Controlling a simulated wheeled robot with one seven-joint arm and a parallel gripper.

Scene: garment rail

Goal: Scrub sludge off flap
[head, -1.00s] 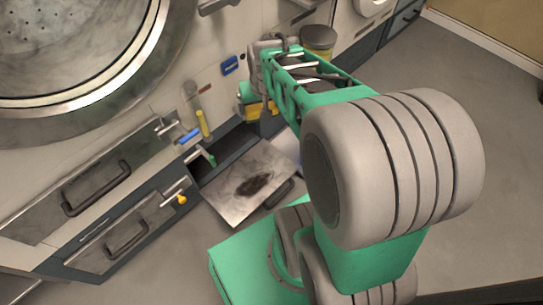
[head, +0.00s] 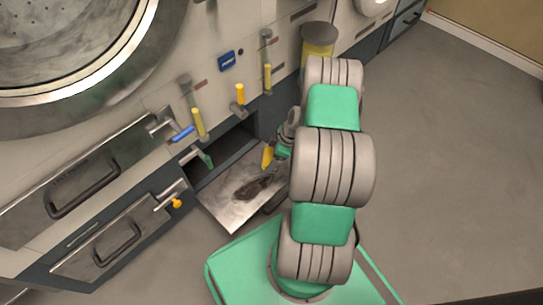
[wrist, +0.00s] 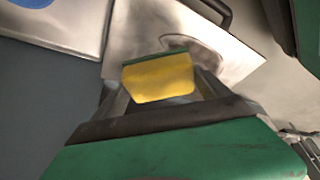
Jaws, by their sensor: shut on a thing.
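The flap (head: 225,205) is a grey metal plate folded down in front of a dark opening low in the machine front. A dark sludge patch (head: 255,187) lies on its middle. My gripper (head: 279,153) is shut on a yellow sponge (head: 267,157) over the flap's far right part, close to the sludge. In the wrist view the sponge (wrist: 158,82), with a green edge, sits between the two fingers above the flap (wrist: 130,35). Part of the sludge seems hidden behind the sponge there. I cannot tell whether the sponge touches the flap.
A dark handle (wrist: 212,10) stands at the flap's edge. Yellow valve handles (head: 199,122) and a yellow canister (head: 318,45) are above. Floor on the right is clear.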

